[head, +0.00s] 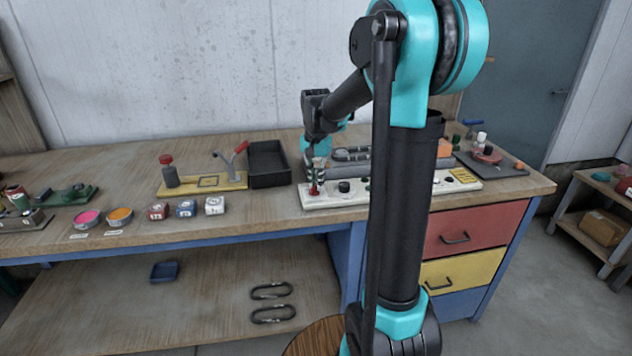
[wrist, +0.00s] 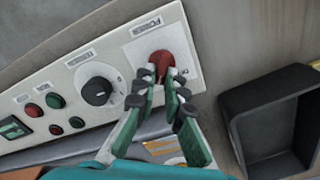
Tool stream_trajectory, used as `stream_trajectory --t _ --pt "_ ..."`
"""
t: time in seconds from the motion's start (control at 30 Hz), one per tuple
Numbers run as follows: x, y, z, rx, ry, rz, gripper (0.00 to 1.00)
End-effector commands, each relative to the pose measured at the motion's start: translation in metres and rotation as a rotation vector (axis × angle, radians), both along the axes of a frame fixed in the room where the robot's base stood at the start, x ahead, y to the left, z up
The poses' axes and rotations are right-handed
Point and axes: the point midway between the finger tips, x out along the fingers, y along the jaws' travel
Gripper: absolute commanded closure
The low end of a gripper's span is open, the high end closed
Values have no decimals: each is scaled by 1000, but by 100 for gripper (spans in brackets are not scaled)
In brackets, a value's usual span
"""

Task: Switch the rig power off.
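The control panel (head: 335,199) is a long white strip at the front of the bench. In the wrist view, its POWER plate (wrist: 190,72) carries a red switch handle (wrist: 161,62). The red handle also shows at the panel's left end in the head view (head: 314,190). My gripper (wrist: 161,80) reaches down to it, its green and grey fingertips close together on either side of the handle, with red between them. The fingertips hide the handle's lower part. A black TENSION dial (wrist: 97,91) sits beside it.
Red and green buttons (wrist: 34,110) and a small green display (wrist: 13,128) sit farther along the panel. A black open bin (head: 268,165) stands just left of the panel.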

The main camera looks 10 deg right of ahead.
Motion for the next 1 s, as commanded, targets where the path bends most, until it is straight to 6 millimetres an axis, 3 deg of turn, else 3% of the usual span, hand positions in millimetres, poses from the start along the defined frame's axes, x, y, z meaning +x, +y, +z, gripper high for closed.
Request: stream_trajectory --t 0.47,1.0 --pt "0 1 0 0 0 53 100" --pt "2 5 0 0 0 489 100"
